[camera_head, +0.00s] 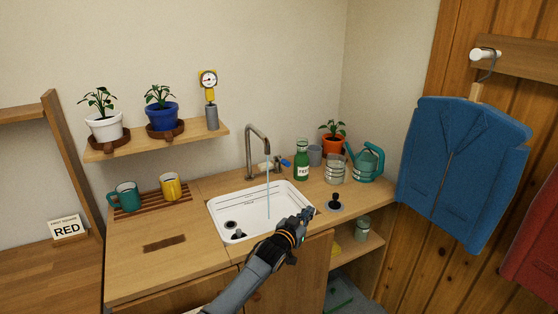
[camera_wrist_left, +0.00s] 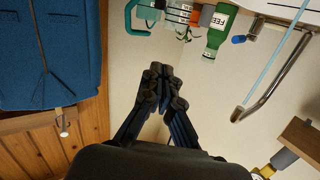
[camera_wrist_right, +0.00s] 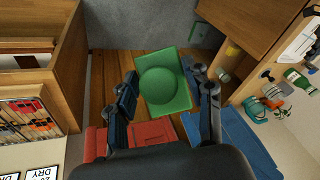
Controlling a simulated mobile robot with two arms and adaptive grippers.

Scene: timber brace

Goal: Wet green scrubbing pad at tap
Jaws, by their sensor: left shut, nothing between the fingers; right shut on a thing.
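The tap (camera_head: 252,150) stands behind the white sink (camera_head: 222,222), and a thin stream of water (camera_head: 268,190) falls from it into the basin. The tap (camera_wrist_left: 268,98) and stream also show in the left wrist view. My left gripper (camera_head: 305,214) is shut and empty above the sink's front right corner; its closed fingers (camera_wrist_left: 160,75) fill the middle of the left wrist view. My right gripper (camera_wrist_right: 161,85) is shut on the green scrubbing pad (camera_wrist_right: 163,88), a square with a round bulge. The right gripper is outside the head view.
A green bottle (camera_head: 302,161), glass jar (camera_head: 335,170), watering can (camera_head: 367,163) and potted plant (camera_head: 332,145) crowd the counter right of the sink. Teal (camera_head: 125,197) and yellow (camera_head: 171,187) mugs stand on a slatted rack at left. A blue jacket (camera_head: 462,170) hangs at right.

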